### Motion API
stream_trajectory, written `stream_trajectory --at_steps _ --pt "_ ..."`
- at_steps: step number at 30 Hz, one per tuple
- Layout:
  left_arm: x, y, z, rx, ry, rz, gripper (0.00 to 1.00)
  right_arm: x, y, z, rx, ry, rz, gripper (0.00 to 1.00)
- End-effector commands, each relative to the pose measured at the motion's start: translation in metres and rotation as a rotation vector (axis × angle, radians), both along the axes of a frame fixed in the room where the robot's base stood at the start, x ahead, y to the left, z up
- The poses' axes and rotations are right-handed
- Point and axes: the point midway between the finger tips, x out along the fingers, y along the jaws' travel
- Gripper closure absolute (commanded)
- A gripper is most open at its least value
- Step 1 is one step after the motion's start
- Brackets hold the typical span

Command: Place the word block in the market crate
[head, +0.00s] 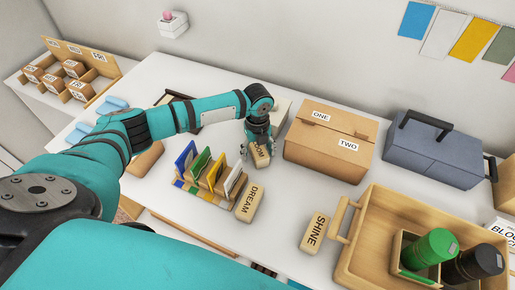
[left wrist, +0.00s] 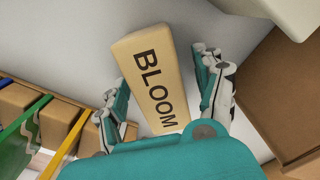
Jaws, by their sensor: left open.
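A tan word block reading BLOOM (head: 262,158) is below my left gripper (head: 259,139) in the head view. In the left wrist view the BLOOM block (left wrist: 153,80) lies between the two open fingers, with visible gaps on both sides. A DREAM block (head: 249,204) lies nearer, beside the card rack, and a SHINE block (head: 314,233) lies left of the wooden crate. The wooden crate (head: 362,222), with a handle on its left side, stands at the front right. My right gripper is not in view.
The rack of coloured cards (head: 205,190) is just left of the blocks. A cardboard box (head: 333,140) and a grey toolbox (head: 432,155) stand behind. The crate holds a green bottle (head: 430,249) and a dark bottle (head: 478,265). White table shows between the DREAM and SHINE blocks.

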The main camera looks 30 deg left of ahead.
Motion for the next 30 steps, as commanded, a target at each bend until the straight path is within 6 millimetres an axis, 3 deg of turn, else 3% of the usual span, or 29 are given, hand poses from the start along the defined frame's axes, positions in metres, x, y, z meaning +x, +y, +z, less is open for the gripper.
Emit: stream_trajectory --at_steps 6,22,30 --pt "-0.0001 0.0001 -0.0013 0.0 0.0 0.0 0.31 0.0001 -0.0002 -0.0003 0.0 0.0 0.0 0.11" --pt "0.0003 0.0003 -0.0004 0.0 -0.001 0.0 0.99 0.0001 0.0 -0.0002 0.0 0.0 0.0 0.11" --pt "0.0014 0.0002 0.0074 -0.001 -0.004 -0.001 0.99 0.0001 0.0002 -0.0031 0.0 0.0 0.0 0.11"
